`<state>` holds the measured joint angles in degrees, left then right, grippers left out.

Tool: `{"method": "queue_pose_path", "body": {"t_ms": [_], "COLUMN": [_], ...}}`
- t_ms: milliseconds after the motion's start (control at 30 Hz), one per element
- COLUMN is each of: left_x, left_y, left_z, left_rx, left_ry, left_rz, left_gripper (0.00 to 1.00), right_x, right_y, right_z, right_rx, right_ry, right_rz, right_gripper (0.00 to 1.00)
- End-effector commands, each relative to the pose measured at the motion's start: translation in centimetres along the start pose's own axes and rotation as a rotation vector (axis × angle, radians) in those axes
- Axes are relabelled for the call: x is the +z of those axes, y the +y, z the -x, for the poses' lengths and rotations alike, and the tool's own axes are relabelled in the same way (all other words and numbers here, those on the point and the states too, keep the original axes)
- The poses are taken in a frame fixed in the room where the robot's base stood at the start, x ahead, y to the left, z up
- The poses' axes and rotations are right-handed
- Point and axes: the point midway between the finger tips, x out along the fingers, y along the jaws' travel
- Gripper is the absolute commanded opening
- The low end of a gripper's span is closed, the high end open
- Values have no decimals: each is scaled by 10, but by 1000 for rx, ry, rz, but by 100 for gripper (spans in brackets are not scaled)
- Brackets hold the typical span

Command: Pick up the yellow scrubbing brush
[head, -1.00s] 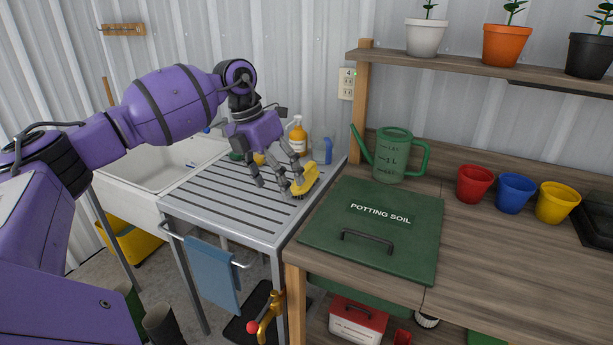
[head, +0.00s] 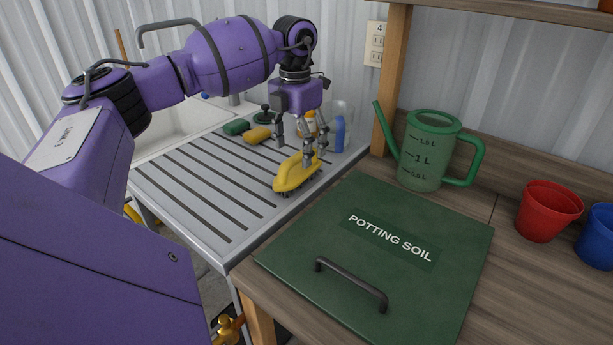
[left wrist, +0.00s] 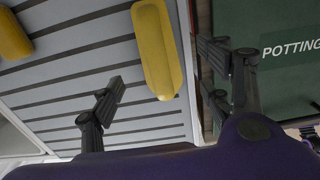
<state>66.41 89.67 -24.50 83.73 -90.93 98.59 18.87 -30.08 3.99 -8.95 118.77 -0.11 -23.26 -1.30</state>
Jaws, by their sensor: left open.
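The yellow scrubbing brush (head: 292,175) lies bristles down on the slatted drainboard (head: 190,187), near its right edge. My left gripper (head: 297,150) points down over the far end of the brush, with its fingers apart. In the left wrist view the brush (left wrist: 157,48) lies lengthwise between and beyond the open fingers (left wrist: 163,75). Nothing is held. Whether a finger touches the brush cannot be told.
A yellow sponge (head: 257,135) and a green one (head: 236,127) lie left of the gripper. A clear container with a blue item (head: 340,134) stands behind. The green potting soil lid (head: 385,225) and watering can (head: 427,152) are right. The drainboard's left part is clear.

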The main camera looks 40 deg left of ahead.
Motion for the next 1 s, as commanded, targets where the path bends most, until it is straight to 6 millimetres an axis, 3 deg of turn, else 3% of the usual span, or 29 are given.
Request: {"method": "queue_pose_path", "body": {"t_ms": [100, 300, 600, 800, 1000], "left_x": [-1, -1, -3, -3, -3], "left_y": [0, 0, 1, 1, 1], "left_z": [-14, -31, -71, -73, -73], "left_rx": [0, -1, -1, -1, -1], "left_ry": [3, 1, 1, 0, 0], "left_rz": [-1, -1, -1, -1, -1], "left_gripper": [71, 71, 71, 71, 47], "right_x": [7, 3, -3, -2, -1], "right_y": [1, 1, 1, 1, 1], "right_z": [2, 2, 2, 2, 2], "right_rx": [2, 1, 1, 0, 1], "right_ry": [-15, -6, 5, 4, 2], "right_rz": [0, 1, 1, 2, 2], "right_gripper": [0, 0, 0, 0, 0]}}
